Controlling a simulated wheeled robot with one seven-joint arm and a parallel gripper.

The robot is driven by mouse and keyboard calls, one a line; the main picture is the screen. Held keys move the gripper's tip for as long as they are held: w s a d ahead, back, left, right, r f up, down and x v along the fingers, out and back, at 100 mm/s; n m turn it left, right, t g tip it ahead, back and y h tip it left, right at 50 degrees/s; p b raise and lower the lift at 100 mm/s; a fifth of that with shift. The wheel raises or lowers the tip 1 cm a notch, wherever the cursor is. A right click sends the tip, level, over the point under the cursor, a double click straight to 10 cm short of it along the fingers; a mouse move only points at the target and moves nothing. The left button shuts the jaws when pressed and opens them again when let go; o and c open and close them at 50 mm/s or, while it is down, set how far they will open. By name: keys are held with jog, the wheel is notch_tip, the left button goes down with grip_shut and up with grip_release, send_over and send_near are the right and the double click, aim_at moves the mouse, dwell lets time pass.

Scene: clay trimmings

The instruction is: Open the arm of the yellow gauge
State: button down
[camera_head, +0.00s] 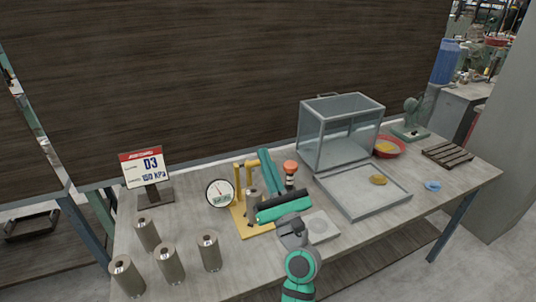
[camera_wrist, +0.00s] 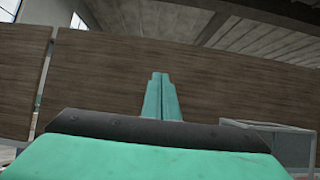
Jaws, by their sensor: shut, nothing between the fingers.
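The yellow gauge (camera_head: 238,209) stands near the middle of the table, with yellow uprights on a yellow base and a round white dial (camera_head: 220,193) at its left. A grey metal cylinder (camera_head: 254,193) shows among the uprights. My gripper (camera_head: 264,152) is shut and empty; its teal fingers point away from me, just right of the yellow uprights in the head view. Its dark crosspiece and teal body hide the gauge's right part, and I cannot tell whether it touches. The wrist view shows the closed fingers (camera_wrist: 160,76) against the wooden wall, with no gauge visible.
Several metal cylinders (camera_head: 169,263) stand at front left, by a sign (camera_head: 144,167) reading 03, 150 kPa. An orange-topped post (camera_head: 290,168) stands close right of my fingers. A clear box (camera_head: 343,146), a grey tray (camera_head: 345,203) and a red bowl (camera_head: 400,150) are to the right.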

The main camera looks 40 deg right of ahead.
jog(key=g+y, duration=0.1)
jog(key=g, duration=0.2)
send_near(250, 166)
jog(key=w+d+f, duration=0.1)
jog(key=w+d, duration=0.3)
jog(key=d, duration=0.1)
jog(key=shift+w+d+r, duration=0.1)
jog(key=shift+w+r, duration=0.35)
jog(key=shift+r, duration=0.05)
dwell(0.4)
jog(key=shift+w, duration=0.1)
